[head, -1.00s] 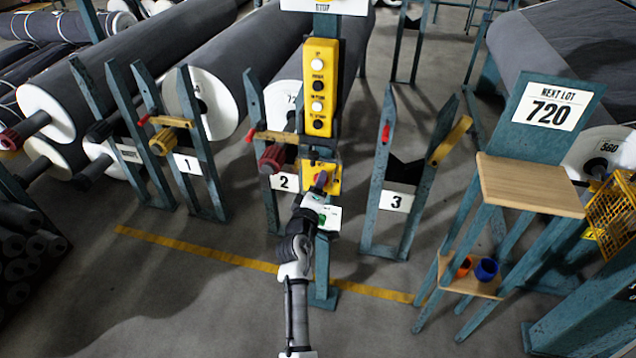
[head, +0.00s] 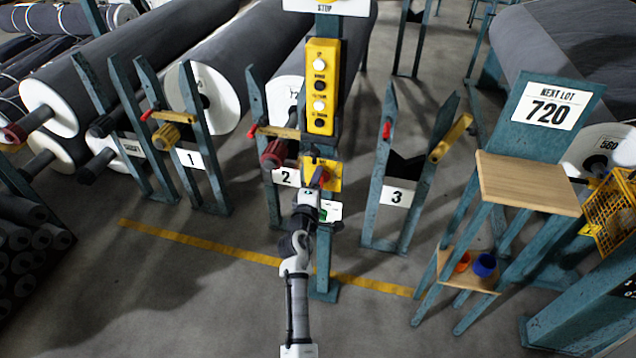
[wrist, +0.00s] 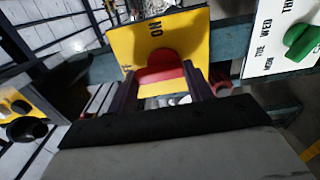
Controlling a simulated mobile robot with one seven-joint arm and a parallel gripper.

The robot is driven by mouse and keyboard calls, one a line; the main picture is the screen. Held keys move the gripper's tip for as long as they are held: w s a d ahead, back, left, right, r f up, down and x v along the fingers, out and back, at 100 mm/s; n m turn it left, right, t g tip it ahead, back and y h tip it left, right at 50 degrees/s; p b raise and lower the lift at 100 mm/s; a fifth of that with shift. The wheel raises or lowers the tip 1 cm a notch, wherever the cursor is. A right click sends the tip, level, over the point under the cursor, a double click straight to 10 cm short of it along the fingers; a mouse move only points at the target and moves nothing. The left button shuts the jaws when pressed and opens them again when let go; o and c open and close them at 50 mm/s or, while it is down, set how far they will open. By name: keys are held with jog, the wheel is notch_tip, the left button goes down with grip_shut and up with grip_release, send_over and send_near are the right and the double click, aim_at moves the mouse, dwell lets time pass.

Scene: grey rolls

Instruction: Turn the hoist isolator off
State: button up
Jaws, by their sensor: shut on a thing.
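The hoist isolator is a yellow plate (head: 333,170) with a red handle (head: 319,178), low on the teal post below the push-button box. In the wrist view the plate (wrist: 190,38) reads ON, with part of another label at its left edge. The red handle (wrist: 160,66) sits between the fingers of my gripper (wrist: 163,88). My gripper (head: 315,187) is shut on this handle in front of the plate. The fingers hide part of the handle, so its exact angle is hard to tell.
A white panel with a green knob (wrist: 300,42) is close on the right in the wrist view. Above is the yellow push-button box (head: 321,85). Stand 2 (head: 286,177) is close on the left, stand 3 (head: 396,196) on the right. The floor in front is clear.

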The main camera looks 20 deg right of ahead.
jog(key=o, duration=1)
jog(key=b+v, duration=0.3)
jog(key=v, duration=1)
jog(key=shift+s+a+b, duration=0.3)
jog(key=shift+b, duration=0.05)
